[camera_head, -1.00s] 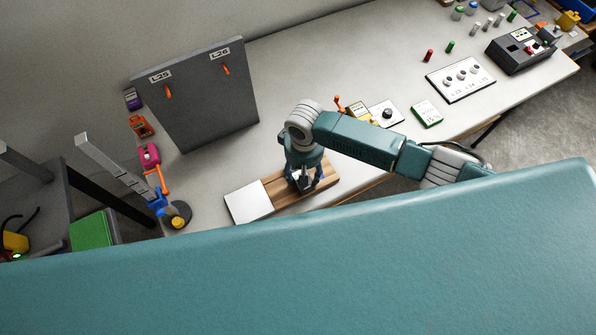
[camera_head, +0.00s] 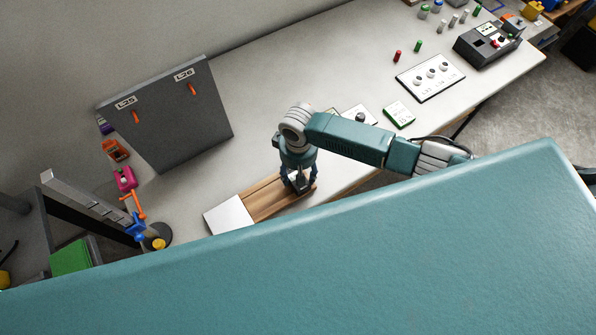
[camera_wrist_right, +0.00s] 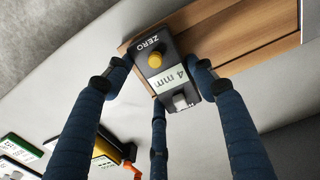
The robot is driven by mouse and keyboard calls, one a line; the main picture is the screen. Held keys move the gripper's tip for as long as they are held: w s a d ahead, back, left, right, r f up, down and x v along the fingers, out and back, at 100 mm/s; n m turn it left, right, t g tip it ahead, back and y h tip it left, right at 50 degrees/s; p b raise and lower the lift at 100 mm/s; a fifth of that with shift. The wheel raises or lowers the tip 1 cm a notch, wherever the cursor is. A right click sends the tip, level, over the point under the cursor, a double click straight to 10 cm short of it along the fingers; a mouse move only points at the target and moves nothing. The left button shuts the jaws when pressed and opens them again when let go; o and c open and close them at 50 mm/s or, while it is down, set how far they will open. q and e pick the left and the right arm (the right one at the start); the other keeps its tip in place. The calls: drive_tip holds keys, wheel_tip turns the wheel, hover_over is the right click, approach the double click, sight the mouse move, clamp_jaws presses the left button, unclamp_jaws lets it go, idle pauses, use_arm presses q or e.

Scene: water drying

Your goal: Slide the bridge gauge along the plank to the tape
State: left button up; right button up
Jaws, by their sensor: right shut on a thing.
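The bridge gauge (camera_wrist_right: 168,68) is a dark box with a yellow knob, the word ZERO and a "4 mm" readout in the right wrist view. My right gripper (camera_head: 299,181) is shut on it, with dark blue fingers around its sides. The gauge is over the wooden plank (camera_head: 263,199), near the plank's right end in the head view. The plank also shows behind the gauge in the right wrist view (camera_wrist_right: 225,38). No tape can be made out with certainty; a thin pale strip (camera_wrist_right: 301,22) crosses the plank at the right wrist view's edge. My left gripper is out of view.
A white plate (camera_head: 229,214) lies at the plank's left end. A grey upright panel (camera_head: 170,115) stands behind. A round-based stand (camera_head: 157,236) is at left. A green-edged card (camera_head: 399,114) and a knob panel (camera_head: 430,77) lie right. The bench's near edge is hidden by a teal surface.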

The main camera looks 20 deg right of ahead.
drive_tip(key=o, duration=1.4)
wheel_tip(320, 180, up, 12)
